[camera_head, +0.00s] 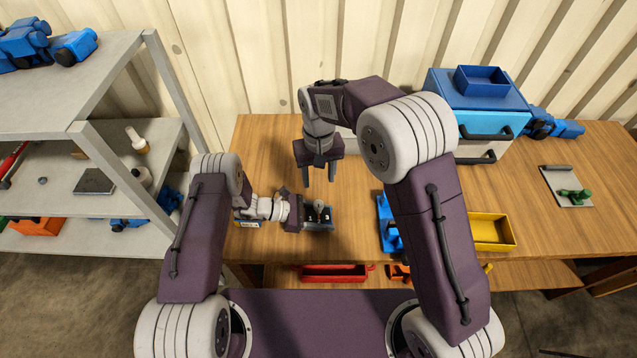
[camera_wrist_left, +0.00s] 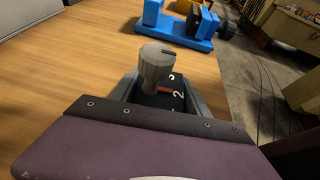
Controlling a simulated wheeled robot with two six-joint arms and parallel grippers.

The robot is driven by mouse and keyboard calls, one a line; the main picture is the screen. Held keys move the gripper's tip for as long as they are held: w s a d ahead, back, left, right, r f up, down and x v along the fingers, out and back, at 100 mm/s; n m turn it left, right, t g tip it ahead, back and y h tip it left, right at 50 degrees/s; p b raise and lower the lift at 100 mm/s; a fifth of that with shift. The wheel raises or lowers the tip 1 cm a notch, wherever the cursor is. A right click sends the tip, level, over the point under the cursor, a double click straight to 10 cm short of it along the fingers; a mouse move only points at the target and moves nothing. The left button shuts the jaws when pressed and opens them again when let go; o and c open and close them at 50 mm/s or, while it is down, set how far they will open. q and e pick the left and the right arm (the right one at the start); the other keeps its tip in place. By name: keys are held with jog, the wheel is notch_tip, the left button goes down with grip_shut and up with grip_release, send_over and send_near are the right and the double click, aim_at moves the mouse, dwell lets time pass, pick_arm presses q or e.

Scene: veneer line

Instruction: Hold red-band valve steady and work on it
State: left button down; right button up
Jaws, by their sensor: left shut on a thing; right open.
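A small dark valve block (camera_head: 326,225) with a grey knob sits low over the wooden table in the head view. In the left wrist view the grey knob (camera_wrist_left: 157,66) stands on a black face with white numerals and a short red-orange mark. My left gripper (camera_head: 316,216) is shut on this block, with a finger along each side; whether the block touches the table is unclear. My right gripper (camera_head: 319,174) is open and empty, pointing down just behind and above the block. The block's lower part is hidden by my left gripper.
A blue vise-like fixture (camera_head: 386,212) stands right of the block, partly behind my right arm. A yellow tray (camera_head: 492,231) and a clipboard with a green part (camera_head: 575,196) lie farther right. A blue cabinet (camera_head: 478,92) stands at the back. A grey shelf (camera_head: 110,60) is left.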

pick_arm(q)
jog(key=shift+c, duration=2.2)
grip_release()
jog(key=v, duration=1.2)
